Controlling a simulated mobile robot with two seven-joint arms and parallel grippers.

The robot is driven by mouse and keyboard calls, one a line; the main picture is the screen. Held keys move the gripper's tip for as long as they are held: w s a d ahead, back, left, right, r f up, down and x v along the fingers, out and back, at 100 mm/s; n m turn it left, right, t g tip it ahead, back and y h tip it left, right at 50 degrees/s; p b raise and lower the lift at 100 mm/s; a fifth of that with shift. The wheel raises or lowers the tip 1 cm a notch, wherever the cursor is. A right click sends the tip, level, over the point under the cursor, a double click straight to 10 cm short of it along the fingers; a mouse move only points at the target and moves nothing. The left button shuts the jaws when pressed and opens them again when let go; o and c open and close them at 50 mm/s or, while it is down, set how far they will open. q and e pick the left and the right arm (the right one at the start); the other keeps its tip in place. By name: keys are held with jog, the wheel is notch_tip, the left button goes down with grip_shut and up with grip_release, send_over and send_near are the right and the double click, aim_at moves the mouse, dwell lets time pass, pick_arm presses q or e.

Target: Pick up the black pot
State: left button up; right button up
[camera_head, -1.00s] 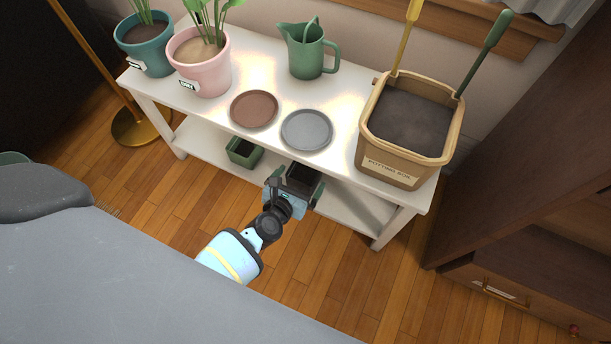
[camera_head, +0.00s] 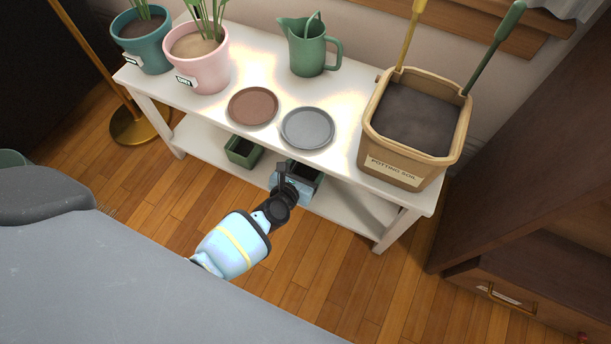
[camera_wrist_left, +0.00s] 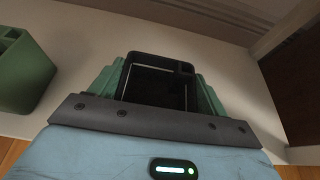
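The black pot (camera_wrist_left: 157,88) is a square dark planter on the lower shelf of the white bench, seen from above in the wrist view. In the head view the black pot (camera_head: 304,170) shows only partly, behind my gripper and below the grey saucer. My left gripper (camera_head: 300,178) reaches down to it from the front. Its green fingers stand wide apart, one on each side of the pot. Whether they touch its walls I cannot tell. My right gripper is in neither view.
A green square pot (camera_head: 243,151) stands left on the same shelf (camera_head: 200,146). The bench top above holds brown (camera_head: 253,107) and grey (camera_head: 307,129) saucers, a watering can (camera_head: 308,49), a soil bin (camera_head: 412,125) and two planted pots. A dark cabinet (camera_head: 540,200) stands right.

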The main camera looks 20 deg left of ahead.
pick_arm(q)
jog(key=c, duration=0.4)
jog(key=shift+r, duration=0.15)
jog(key=shift+r+p, duration=0.5)
jog(key=shift+p, duration=0.1)
jog(key=s+r+p, duration=0.2)
jog(key=s+p, duration=0.1)
jog(key=s, duration=1.5)
jog(key=shift+a+r, duration=0.15)
jog(key=shift+a, duration=0.15)
